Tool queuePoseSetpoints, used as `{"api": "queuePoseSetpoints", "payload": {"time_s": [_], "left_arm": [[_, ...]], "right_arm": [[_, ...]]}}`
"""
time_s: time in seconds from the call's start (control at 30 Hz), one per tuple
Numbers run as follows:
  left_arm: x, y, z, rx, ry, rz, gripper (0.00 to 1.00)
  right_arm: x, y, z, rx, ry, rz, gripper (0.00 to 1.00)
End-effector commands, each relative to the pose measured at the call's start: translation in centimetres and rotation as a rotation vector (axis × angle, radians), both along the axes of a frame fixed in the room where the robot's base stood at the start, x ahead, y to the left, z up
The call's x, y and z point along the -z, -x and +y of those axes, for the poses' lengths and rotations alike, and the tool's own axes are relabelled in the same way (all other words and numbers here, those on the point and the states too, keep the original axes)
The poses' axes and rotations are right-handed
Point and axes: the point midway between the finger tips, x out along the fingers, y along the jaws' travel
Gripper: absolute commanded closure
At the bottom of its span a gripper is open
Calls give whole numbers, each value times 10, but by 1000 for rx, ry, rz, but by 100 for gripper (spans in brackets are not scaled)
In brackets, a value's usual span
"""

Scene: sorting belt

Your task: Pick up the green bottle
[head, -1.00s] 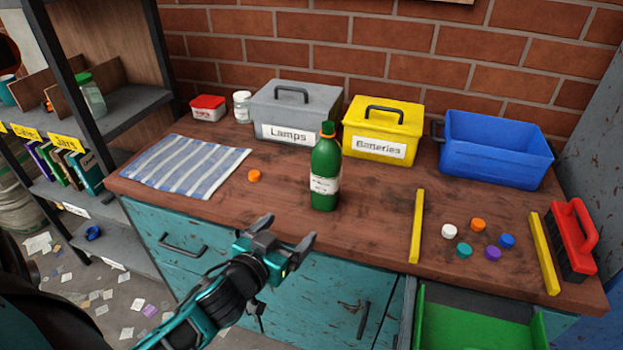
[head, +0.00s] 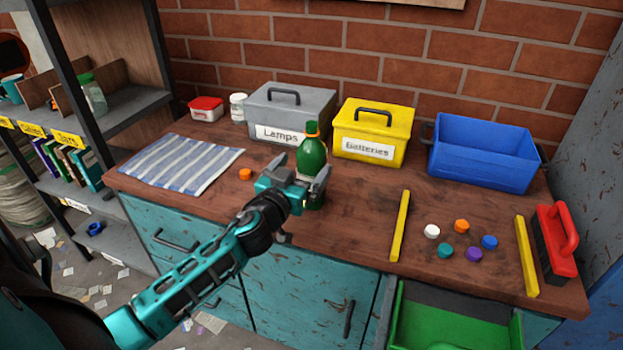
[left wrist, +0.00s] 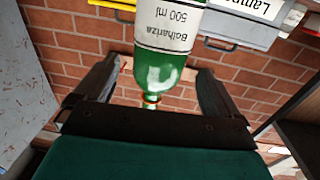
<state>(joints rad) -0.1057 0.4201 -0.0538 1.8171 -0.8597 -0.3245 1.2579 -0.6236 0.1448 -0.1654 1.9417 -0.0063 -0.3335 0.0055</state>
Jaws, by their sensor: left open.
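In the left wrist view, the bottle (left wrist: 160,62) appears upside down between the two spread fingers of the left gripper (left wrist: 158,82), with gaps on both sides. The neck end is near the palm edge in that picture. I cannot tell how deep the bottle is between the fingers. My right gripper is not in view.
Behind the bottle stand a grey Lamps box (head: 291,112), a yellow Batteries box (head: 372,132) and a blue bin (head: 484,152). A striped cloth (head: 182,164) and an orange cap (head: 246,174) lie left. Yellow strips, several caps and a red-handled brush (head: 557,242) lie right.

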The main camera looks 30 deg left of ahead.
Motion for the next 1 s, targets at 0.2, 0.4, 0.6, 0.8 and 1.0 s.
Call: {"api": "queuePoseSetpoints", "payload": {"time_s": [0.2, 0.4, 0.6, 0.8, 1.0], "left_arm": [[-2, -30, 4, -1, -4, -1, 4], [0, -46, 6, 0, -1, 0, 4], [0, -47, 6, 0, -1, 0, 4], [0, -47, 6, 0, -1, 0, 18], [0, -47, 6, 0, -1, 0, 37]], "right_arm": [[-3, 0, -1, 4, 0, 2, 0], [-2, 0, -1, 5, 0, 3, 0], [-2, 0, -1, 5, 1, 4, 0], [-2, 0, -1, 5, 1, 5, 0], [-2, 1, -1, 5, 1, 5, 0]]}}
